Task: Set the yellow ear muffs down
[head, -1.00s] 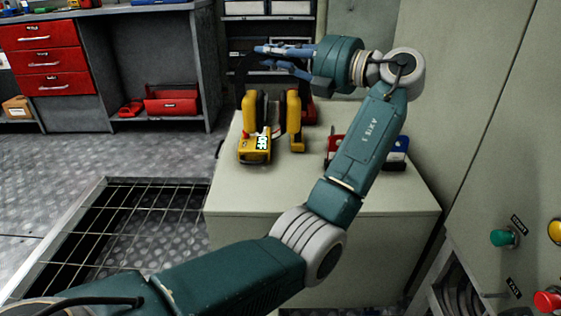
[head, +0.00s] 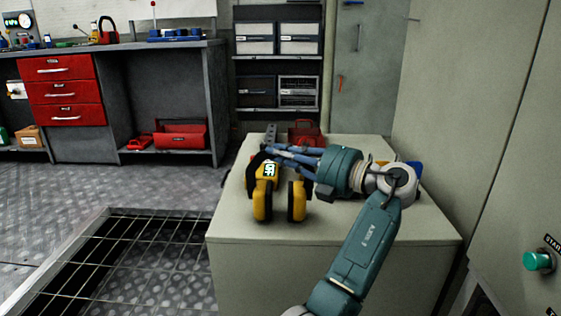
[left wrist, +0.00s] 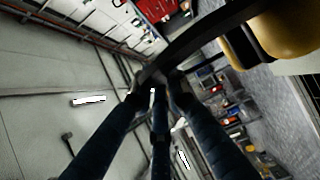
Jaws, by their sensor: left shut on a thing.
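The yellow ear muffs (head: 262,205) have two yellow cups with black pads and a black headband. My left gripper (head: 282,152) is shut on the headband, with the cups below and toward the viewer. The cups show over the front part of the pale cabinet top (head: 350,232). I cannot tell whether they touch it. In the left wrist view the headband (left wrist: 205,35) crosses between the fingers (left wrist: 158,80), and a yellow cup (left wrist: 285,35) shows at top right. My right gripper is not in view.
A yellow meter (head: 267,172) with a lit display is just behind the cups, partly hidden. A red object (head: 305,131) and a dark object (head: 270,134) are at the back. A blue object (head: 416,168) is behind my wrist. The cabinet's front right top is clear.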

